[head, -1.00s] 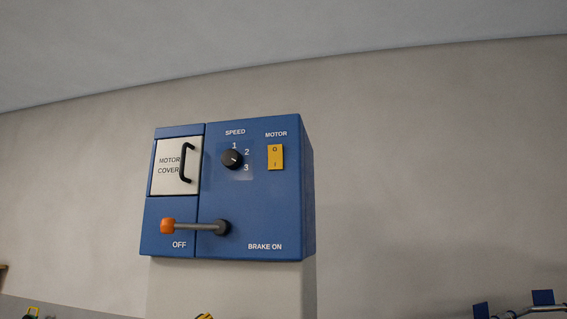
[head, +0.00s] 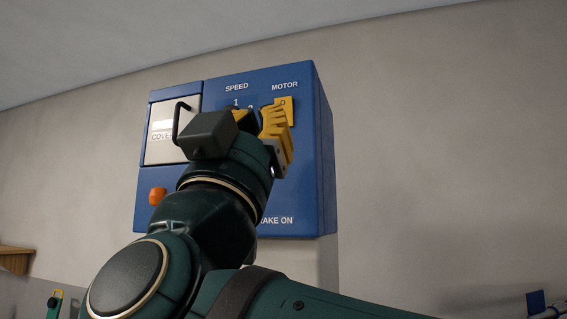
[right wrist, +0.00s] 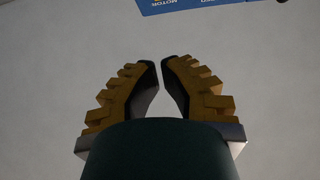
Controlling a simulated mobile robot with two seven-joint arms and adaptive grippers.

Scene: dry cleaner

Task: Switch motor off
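The blue control box (head: 322,165) is on the wall in the head view. Its yellow motor switch (head: 287,103) is under the MOTOR label, with only its upper part showing. My right gripper (head: 272,114) is in front of the box, its yellow fingers overlapping the switch's lower part; I cannot tell whether they touch. In the right wrist view its fingertips (right wrist: 160,64) are almost together with nothing between them. That view shows the box's edge (right wrist: 205,4) upside down at the top. My left gripper is not in view.
The motor cover (head: 163,143) with its black handle is at the box's left. The orange lever knob (head: 157,196) is below it; my arm hides the rest of the lever and the speed dial. The wall right of the box is clear.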

